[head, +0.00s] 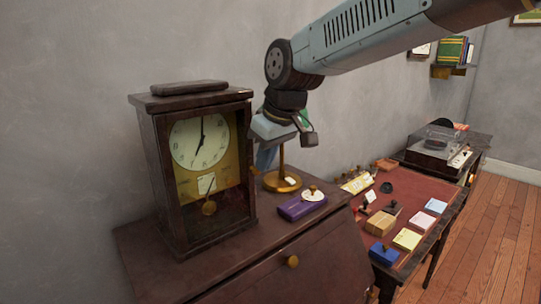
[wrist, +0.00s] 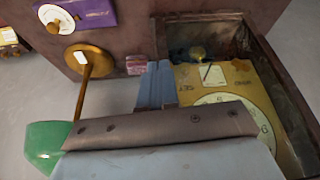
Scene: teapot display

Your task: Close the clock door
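The dark wooden clock (head: 178,225) stands upright on the brown desk. Its white dial (head: 200,141) and brass pendulum (head: 209,207) show through the front. The clock door's frame (head: 243,150) looks nearly in line with the case in the head view; I cannot tell whether a small gap is left. My gripper (head: 266,160) is just right of the clock's front right edge, fingers pointing down. In the wrist view the blue-grey fingers (wrist: 156,84) lie together beside the clock's frame (wrist: 290,105), with nothing between them. Whether they touch the door is unclear.
A brass lamp stand (head: 281,165) with a green shade (wrist: 46,145) stands close beside my gripper. A purple box (head: 301,206) lies in front of it. Farther right, a red-topped table (head: 410,184) holds several stamps and pads. A grey wall is behind the clock.

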